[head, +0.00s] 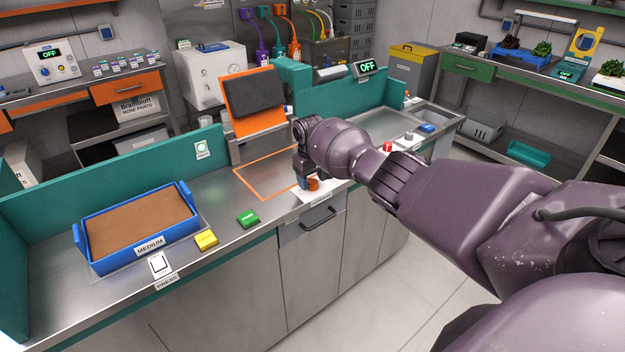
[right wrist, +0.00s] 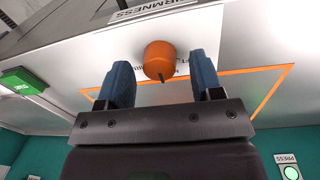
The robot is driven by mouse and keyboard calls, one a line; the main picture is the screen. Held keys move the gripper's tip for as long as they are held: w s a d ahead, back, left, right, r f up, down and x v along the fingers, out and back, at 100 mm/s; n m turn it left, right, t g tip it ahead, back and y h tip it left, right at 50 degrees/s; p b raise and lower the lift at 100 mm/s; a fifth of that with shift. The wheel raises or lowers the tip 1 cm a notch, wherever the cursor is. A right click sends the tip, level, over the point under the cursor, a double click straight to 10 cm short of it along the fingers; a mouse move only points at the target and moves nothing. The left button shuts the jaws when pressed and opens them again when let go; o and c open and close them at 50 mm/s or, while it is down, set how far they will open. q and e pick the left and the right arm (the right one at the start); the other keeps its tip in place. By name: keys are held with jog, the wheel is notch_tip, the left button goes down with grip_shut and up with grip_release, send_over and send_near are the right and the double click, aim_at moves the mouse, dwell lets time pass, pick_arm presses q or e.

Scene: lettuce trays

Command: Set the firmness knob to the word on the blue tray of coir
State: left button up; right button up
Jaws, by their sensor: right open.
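The blue tray (head: 186,229) of brown coir (head: 140,220) stands on the left of the steel bench, and its front label (head: 150,245) reads MEDIUM. The orange firmness knob (head: 312,184) is on a white plate at the bench front, partly hidden by my right gripper (head: 306,178). In the right wrist view the knob (right wrist: 160,57) sits between the spread blue fingertips of my open gripper (right wrist: 163,76), with gaps on both sides. A dark mark on the knob points toward the gripper body. The plate's words are mostly hidden. My left gripper is not in view.
Green (head: 248,219) and yellow (head: 206,240) blocks and a PRESS switch card (head: 160,265) lie along the bench front. An orange outlined square (head: 262,178) lies behind the knob, before a raised orange-framed dark pad (head: 252,95). A display (head: 367,67) reads OFF.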

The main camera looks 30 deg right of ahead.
aim_at(311, 181)
jog(key=r+p, duration=0.1)
jog(key=r, duration=0.3)
jog(key=r+p, duration=0.1)
jog(key=r, duration=0.3)
jog(key=shift+a+r, duration=0.2)
jog(key=shift+r, duration=0.2)
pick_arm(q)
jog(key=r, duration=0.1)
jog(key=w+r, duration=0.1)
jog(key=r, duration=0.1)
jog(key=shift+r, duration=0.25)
pick_arm(e)
jog(key=shift+r, duration=0.75)
jog(key=shift+w, duration=0.1)
